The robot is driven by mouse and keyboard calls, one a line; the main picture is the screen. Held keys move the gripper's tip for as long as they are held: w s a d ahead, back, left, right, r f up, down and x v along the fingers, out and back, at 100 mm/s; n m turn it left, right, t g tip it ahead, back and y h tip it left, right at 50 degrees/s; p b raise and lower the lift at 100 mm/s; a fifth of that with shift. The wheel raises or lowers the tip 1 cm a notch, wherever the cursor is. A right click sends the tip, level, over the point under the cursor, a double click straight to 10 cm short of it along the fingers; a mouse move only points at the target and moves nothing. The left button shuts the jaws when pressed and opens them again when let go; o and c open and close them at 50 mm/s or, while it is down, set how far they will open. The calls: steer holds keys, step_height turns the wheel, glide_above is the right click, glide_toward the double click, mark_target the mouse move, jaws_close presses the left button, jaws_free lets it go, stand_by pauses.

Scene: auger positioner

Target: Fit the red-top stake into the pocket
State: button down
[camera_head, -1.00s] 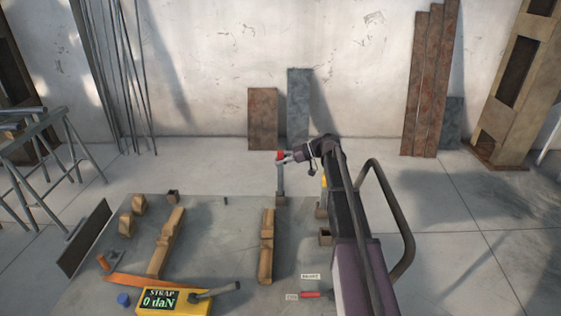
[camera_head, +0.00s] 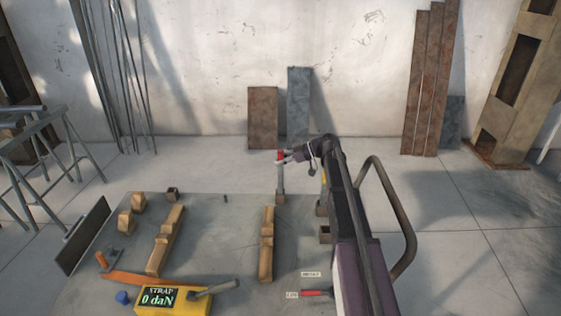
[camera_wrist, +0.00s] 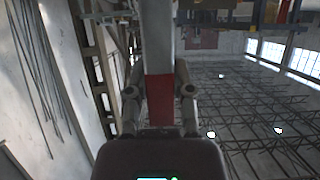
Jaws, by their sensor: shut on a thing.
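The red-top stake is a grey upright post (camera_head: 281,178) with a red top. My gripper (camera_head: 283,157) is shut on it at the red part, coming in from the right. The stake's lower end meets a small brown square pocket (camera_head: 281,199) at the table's far edge. I cannot tell how deep it sits in it. In the wrist view the grey shaft (camera_wrist: 157,35) and red band (camera_wrist: 158,88) lie between the fingers; the pocket cannot be made out there.
Other brown pockets stand at the right (camera_head: 325,235) and far left (camera_head: 172,193) of the grey table (camera_head: 220,240). Wooden notched bars (camera_head: 267,245), a yellow STRAP readout (camera_head: 172,300) and a red-handled tool (camera_head: 314,293) lie on it. My arm covers the right side.

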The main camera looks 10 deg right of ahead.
mark_target(280, 168)
steer(key=shift+f+b, duration=1.7)
steer(key=shift+f, duration=0.05)
steer(key=shift+s+f+b, duration=0.1)
steer(key=shift+s+b, duration=0.15)
steer(key=shift+b, duration=0.05)
stand_by(0.5)
steer(key=shift+c, duration=2.1)
jaws_free()
steer(key=shift+w+r, duration=0.1)
steer(key=shift+r, duration=0.1)
